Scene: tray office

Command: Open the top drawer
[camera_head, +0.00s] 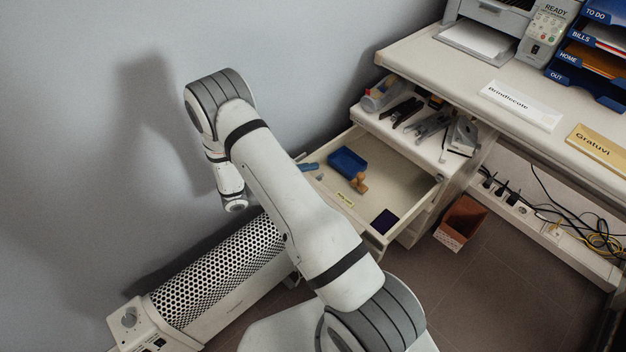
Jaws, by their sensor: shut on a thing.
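The top drawer (405,205) is pulled out from the drawer unit under the desk. I see down into it. It holds a blue tray-like box (347,161), a wooden-handled stamp (359,183), a small yellow item (344,199), a dark purple pad (384,221) and a blue item (309,167) at its left side. My arm crosses in front of the drawer's front left side, hiding much of its front and any handle. My wrist shows left of the drawer, but my gripper is hidden behind my arm.
The unit's top (400,133) holds staplers, a hole punch (461,135) and a tape dispenser (382,92). The desk (420,62) is at the right. A perforated heater (215,268) stands by the wall. A brown bin (461,222) and cables (590,238) lie right of the drawer.

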